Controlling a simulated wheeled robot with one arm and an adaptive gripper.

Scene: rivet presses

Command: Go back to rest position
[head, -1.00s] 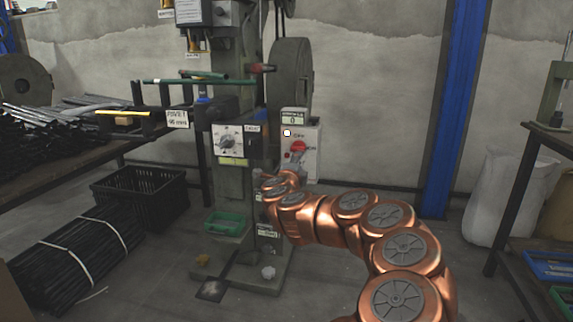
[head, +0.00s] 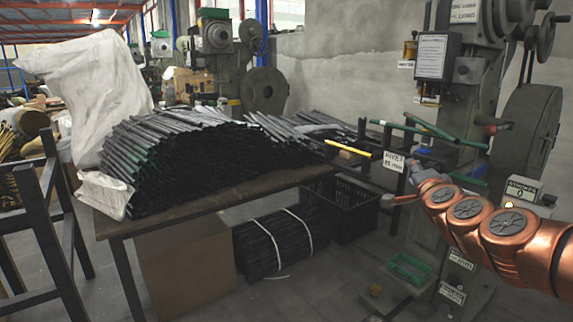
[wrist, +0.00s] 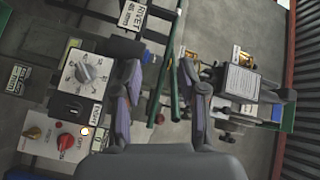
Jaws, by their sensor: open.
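My copper arm reaches in from the right in the head view. My gripper (head: 418,172) is beside the rivet press (head: 462,105), near its white rivet sign (head: 393,162). In the wrist view my gripper (wrist: 160,72) has its two fingers spread apart with nothing held between them. Green rods (wrist: 172,92) show beyond the gap between the fingers. The press's dial panel (wrist: 98,72) and red switch (wrist: 66,141) are left of the fingers. In the head view my arm hides part of the press's front.
A table (head: 225,198) piled with dark rods (head: 190,160) stands left of the press. A black crate (head: 350,208), a strapped rod bundle (head: 270,243) and a green tray (head: 410,268) are low down. A dark frame (head: 62,215) stands at the far left.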

